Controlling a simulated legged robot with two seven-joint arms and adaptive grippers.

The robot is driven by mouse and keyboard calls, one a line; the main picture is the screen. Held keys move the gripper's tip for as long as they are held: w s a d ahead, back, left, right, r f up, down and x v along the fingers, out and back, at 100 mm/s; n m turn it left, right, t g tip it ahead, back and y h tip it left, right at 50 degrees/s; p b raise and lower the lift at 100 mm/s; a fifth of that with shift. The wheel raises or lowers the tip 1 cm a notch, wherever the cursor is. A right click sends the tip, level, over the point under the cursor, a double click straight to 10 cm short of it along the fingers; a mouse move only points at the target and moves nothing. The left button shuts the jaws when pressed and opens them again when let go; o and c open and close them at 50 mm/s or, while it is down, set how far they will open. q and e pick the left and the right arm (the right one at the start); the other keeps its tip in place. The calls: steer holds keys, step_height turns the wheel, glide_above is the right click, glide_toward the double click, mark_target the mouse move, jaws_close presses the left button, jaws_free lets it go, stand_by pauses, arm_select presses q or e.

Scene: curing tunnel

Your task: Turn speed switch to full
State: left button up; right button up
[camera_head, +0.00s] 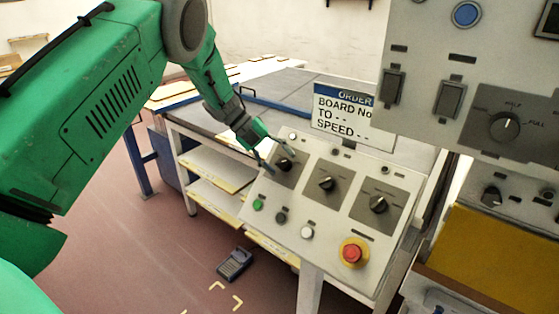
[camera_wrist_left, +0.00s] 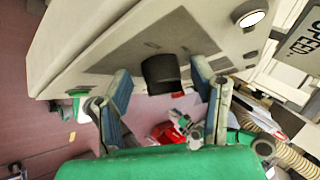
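My left gripper (camera_head: 274,158) reaches in from the left to the sloped lower panel, at its leftmost black knob (camera_head: 284,163). In the left wrist view, the two fingers of my left gripper (camera_wrist_left: 162,82) are apart, with the dark knob (camera_wrist_left: 160,74) just beyond and between their tips. I see no finger clearly touching it. On the upper right panel, a round black switch (camera_head: 505,126) has small markings that seem to read HALF above and FULL at its right. Its pointer stands roughly upward. The lower knobs' labels are too small to read. My right gripper is not in view.
The lower panel also has a middle knob (camera_head: 326,184), a right knob (camera_head: 378,204), a green button (camera_head: 258,204) and a red stop button (camera_head: 352,253). A sign (camera_head: 345,116) reading ORDER, BOARD No, TO and SPEED stands behind. The upper panel (camera_head: 425,60) overhangs at right.

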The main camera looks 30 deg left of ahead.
arm_select(q)
steer(key=shift+r, duration=0.1)
steer(key=v, duration=1.1)
steer(key=shift+a, duration=0.5)
